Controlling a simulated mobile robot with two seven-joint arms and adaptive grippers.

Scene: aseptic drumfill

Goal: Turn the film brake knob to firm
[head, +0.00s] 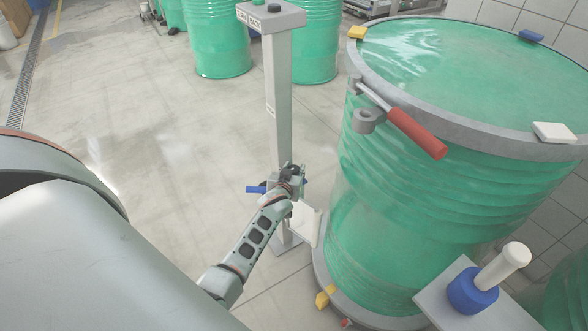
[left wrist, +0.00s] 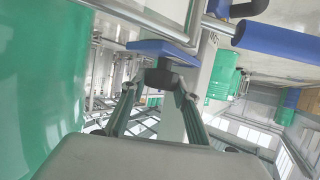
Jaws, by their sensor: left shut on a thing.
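My left gripper (head: 289,178) is at a small bracket on the grey post, low down and left of the large green drum. In the left wrist view its two fingers close on a dark knob (left wrist: 160,77), which fits the film brake knob. The knob sits just below a blue plate (left wrist: 158,52). In the head view the gripper and wrist hide most of the knob. I cannot read its setting. My right gripper is not in view.
The large green drum (head: 390,215) has a red-handled clamp lever (head: 417,132) on its rim. The grey post (head: 278,95) carries a button box (head: 270,15) on top. A blue handle (head: 256,189) sticks out left of the bracket. Open floor lies to the left.

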